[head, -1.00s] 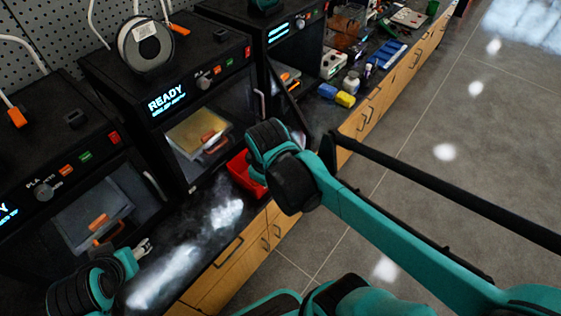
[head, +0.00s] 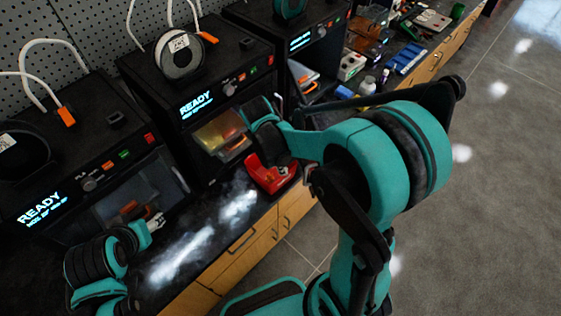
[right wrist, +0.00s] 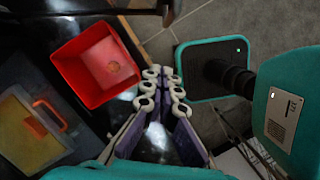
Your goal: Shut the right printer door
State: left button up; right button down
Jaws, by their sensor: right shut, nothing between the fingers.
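The right printer (head: 318,42) stands at the back in the head view, with an orange-handled part inside its front opening. Its door appears swung outward, but my right arm hides most of it, so its angle cannot be told. My right gripper (head: 311,172) is low beside the red bin, near the counter edge and partly hidden by my arm. In the right wrist view its fingers (right wrist: 161,85) are together and empty, apart from the bin. My left gripper (head: 155,221) is in front of the left printer; its finger opening is too small to judge.
The red bin (head: 268,178) (right wrist: 88,68) sits on the counter before the middle printer (head: 205,105). The left printer (head: 95,185) is nearer. Bottles, blue and yellow blocks and tools lie beyond the right printer. The floor (head: 480,200) at right is free.

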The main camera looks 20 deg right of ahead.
jog(key=shift+s+d+f+b, duration=0.1)
jog(key=shift+s+d+f, duration=0.2)
jog(key=shift+d+f, duration=0.35)
jog(key=shift+s+d+f+b, duration=0.1)
jog(key=shift+s+d+f, duration=0.3)
jog(key=shift+d, duration=0.45)
jog(key=shift+s+d+f+b, duration=0.1)
jog(key=shift+s+d+f, duration=0.1)
jog(key=shift+d+f, duration=0.5)
jog(key=shift+d+r, duration=0.1)
